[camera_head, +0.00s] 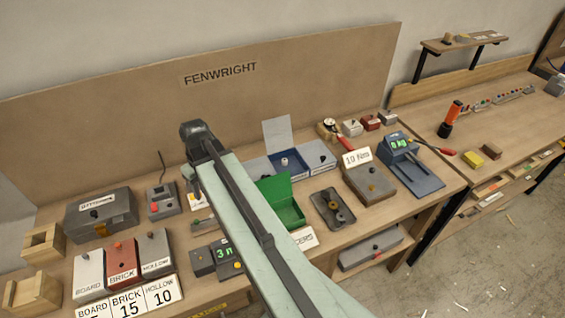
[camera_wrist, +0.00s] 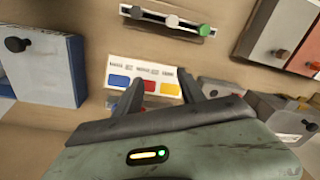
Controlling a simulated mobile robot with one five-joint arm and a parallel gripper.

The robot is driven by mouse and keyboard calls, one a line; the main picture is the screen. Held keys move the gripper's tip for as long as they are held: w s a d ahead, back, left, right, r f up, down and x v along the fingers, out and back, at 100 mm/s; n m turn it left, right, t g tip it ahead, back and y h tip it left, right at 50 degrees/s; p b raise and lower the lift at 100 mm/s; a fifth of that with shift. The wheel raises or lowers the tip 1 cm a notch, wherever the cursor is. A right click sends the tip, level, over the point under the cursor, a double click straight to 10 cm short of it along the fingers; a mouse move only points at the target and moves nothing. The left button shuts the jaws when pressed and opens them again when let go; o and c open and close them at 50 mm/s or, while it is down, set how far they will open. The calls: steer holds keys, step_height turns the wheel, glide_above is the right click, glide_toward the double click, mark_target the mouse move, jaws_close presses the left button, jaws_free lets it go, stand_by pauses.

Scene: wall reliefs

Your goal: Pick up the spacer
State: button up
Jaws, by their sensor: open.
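A white card reading "…CERS" (camera_head: 304,238) stands by the green open box (camera_head: 286,206), partly hidden by my arm. I cannot tell for sure which piece is the spacer. A small pale round piece (camera_head: 284,162) sits in the blue open box (camera_head: 264,166). Round pieces (camera_head: 341,217) lie on a dark tray (camera_head: 324,199) right of the green box. My gripper is open in the wrist view (camera_wrist: 160,90), with nothing seen between its fingers. Beyond them is a white card with blue, red and yellow patches (camera_wrist: 143,80). In the head view my arm hides the fingertips.
Grey, red and grey blocks labelled BOARD, BRICK (camera_head: 122,267) and HOLLOW stand at front left. A grey case (camera_head: 101,214) and wooden blocks (camera_head: 43,245) are further left. A blue device (camera_head: 411,165) is at right. The FENWRIGHT board (camera_head: 290,90) rises behind the bench.

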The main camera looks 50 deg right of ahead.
steer(key=shift+n+t, duration=0.3)
steer(key=shift+t, duration=0.3)
steer(key=d, duration=1.8)
steer(key=shift+s+r, duration=0.35)
steer(key=shift+s, duration=0.05)
steer(key=n+t, duration=0.1)
glide_toward(284, 159)
steer(key=b+x, duration=0.7)
steer(key=x, duration=0.2)
steer(key=shift+s, duration=0.2)
steer(key=shift+r, duration=0.2)
jaws_close()
